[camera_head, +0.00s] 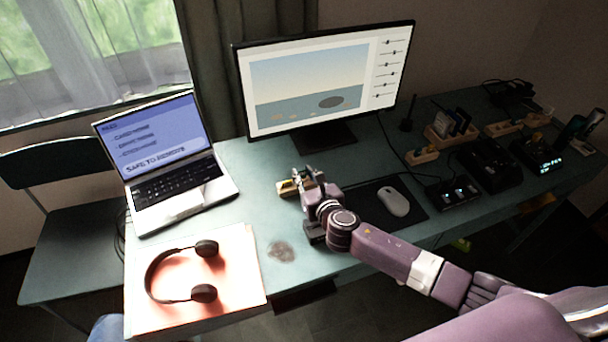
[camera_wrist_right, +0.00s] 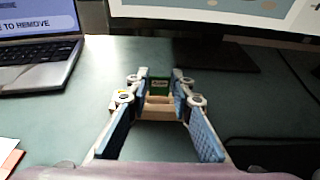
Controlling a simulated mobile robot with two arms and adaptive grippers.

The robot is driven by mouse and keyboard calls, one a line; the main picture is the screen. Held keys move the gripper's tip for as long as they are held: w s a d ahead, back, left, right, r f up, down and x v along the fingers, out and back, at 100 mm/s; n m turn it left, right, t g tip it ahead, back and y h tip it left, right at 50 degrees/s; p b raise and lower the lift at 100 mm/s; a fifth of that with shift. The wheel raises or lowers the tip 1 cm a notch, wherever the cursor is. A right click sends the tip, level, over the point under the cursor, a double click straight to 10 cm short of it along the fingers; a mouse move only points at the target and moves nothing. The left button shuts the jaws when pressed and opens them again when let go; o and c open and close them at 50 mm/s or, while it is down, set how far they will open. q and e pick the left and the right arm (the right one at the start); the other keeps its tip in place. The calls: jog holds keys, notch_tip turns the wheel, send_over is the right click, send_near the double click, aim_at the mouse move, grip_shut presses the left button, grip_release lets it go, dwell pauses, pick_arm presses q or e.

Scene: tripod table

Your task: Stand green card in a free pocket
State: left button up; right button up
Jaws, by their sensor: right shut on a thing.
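The green card (camera_wrist_right: 160,84) shows in the right wrist view as a small green piece between the fingertips of my right gripper (camera_wrist_right: 161,80). My right gripper is shut on it. In the head view this gripper (camera_head: 308,177) is over the desk in front of the monitor, and the card cannot be made out there. A small light wooden block with pockets (camera_wrist_right: 157,106) is just below and in front of the card; the block also shows beside the fingers in the head view (camera_head: 287,188). Whether the card touches the block is unclear. My left gripper is not in view.
A monitor (camera_head: 325,85) stands behind the gripper, a laptop (camera_head: 175,180) to the left, and headphones (camera_head: 165,275) at front left. A mouse (camera_head: 393,201) lies to the right. Wooden holders (camera_head: 440,138) and dark devices (camera_head: 490,165) crowd the right.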

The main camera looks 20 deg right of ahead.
jog(key=shift+f+b, duration=0.8)
jog(key=shift+f, duration=0.6)
jog(key=o, duration=0.8)
jog(key=v, duration=1.2)
dwell(0.4)
